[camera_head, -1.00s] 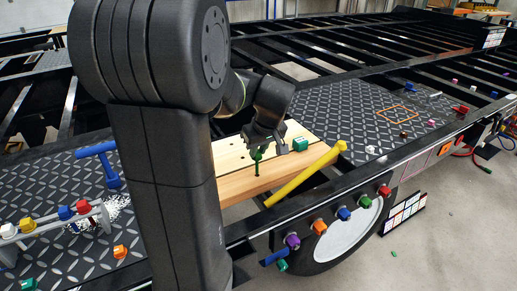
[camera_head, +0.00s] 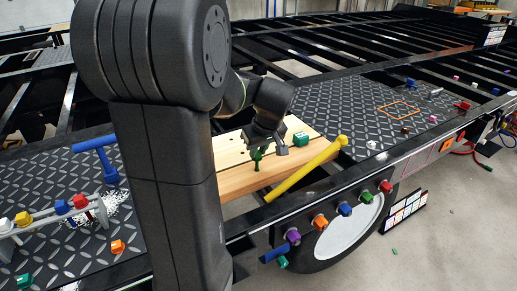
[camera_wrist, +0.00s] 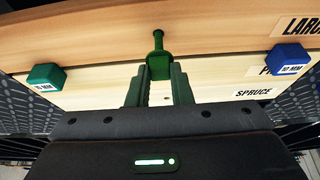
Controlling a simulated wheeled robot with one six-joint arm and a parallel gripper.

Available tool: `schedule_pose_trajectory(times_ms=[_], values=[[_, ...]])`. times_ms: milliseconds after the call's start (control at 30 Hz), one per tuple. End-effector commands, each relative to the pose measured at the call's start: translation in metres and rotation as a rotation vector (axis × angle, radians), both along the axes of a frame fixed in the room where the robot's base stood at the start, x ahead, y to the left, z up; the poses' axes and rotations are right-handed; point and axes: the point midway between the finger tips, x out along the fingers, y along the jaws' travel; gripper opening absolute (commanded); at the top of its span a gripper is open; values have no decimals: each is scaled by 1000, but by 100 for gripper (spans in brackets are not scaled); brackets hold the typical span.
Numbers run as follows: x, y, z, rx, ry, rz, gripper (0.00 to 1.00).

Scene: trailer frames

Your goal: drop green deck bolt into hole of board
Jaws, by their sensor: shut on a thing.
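My gripper (camera_head: 264,149) is shut on the head of a green deck bolt (camera_head: 257,165). In the wrist view the bolt (camera_wrist: 158,45) sits between the fingertips, its narrow shank pointing away from my gripper. In the head view the bolt hangs roughly upright at the front part of the pale wooden board (camera_head: 245,182). The planks (camera_wrist: 90,60) also fill the wrist view. I cannot tell whether the bolt tip touches the wood or is in a hole; the hole under it is hidden. A few dark holes show farther back on the board.
A teal block (camera_head: 300,139) stands on the board's back right. The wrist view shows a teal block (camera_wrist: 46,77) and a blue block (camera_wrist: 290,57) at either side. A yellow bar (camera_head: 305,170) slants along the board's right. A blue hammer-like tool (camera_head: 100,152) stands left of my arm.

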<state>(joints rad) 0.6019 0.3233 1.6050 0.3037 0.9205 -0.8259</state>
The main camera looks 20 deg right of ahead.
Motion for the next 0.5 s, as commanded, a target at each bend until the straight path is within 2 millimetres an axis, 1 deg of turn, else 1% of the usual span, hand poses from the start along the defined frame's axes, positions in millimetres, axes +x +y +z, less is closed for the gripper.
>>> schedule_pose_trajectory(times_ms=[500], values=[[0,0,-14,0,0,0,0]])
